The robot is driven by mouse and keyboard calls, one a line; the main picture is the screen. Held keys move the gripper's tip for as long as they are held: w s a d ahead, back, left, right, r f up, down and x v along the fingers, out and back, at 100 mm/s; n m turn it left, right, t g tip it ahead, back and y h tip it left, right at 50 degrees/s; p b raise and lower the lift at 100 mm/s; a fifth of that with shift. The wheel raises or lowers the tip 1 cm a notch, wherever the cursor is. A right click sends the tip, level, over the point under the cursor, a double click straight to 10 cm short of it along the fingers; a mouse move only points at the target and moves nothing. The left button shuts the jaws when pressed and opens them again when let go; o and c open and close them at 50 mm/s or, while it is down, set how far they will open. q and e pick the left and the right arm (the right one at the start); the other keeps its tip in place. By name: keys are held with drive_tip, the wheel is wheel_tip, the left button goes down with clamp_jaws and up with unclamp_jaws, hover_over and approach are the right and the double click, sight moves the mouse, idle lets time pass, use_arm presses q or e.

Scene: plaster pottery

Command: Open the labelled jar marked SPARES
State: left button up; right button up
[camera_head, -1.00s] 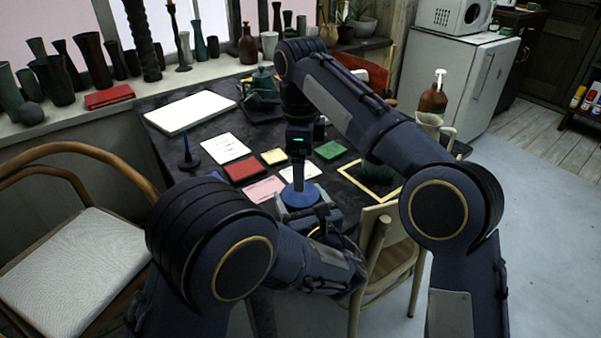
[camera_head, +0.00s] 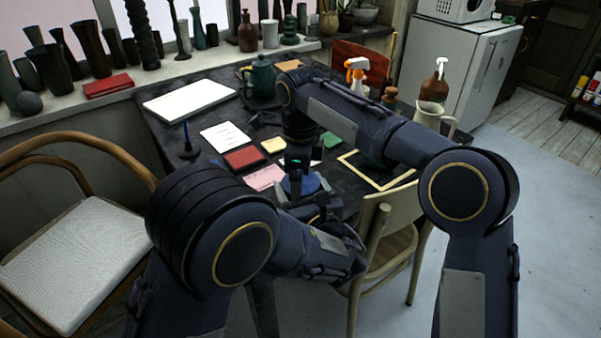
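A round blue top (camera_head: 312,184), perhaps a jar lid, shows at the front edge of the dark table. No SPARES label can be read, and the body below the top is hidden. My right gripper (camera_head: 298,166) comes from above and points down at the blue top. Its fingertips are too dark and small to tell whether they touch or grip. My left gripper (camera_head: 318,208) is low, just in front of and below the blue top. Its fingers are largely hidden, so I cannot tell whether it holds the body.
The dark table (camera_head: 176,128) bears a white board (camera_head: 188,100), a red square (camera_head: 246,159), a pink card (camera_head: 264,178) and a teal pot (camera_head: 262,78). A wooden chair (camera_head: 385,222) stands close at the front right; a jug (camera_head: 432,116) stands at the table's right.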

drive_tip(key=c, duration=0.8)
drive_tip(key=n, duration=0.4)
drive_tip(key=shift+r, duration=0.1)
use_arm(q)
drive_tip(key=shift+s, duration=0.1)
use_arm(e)
drive_tip(key=shift+w+d, duration=0.1)
drive_tip(key=shift+w, duration=0.05)
drive_tip(key=o, duration=1)
drive_tip(key=shift+o, duration=0.3)
drive_tip(key=shift+s, duration=0.3)
drive_tip(key=shift+a, duration=0.2)
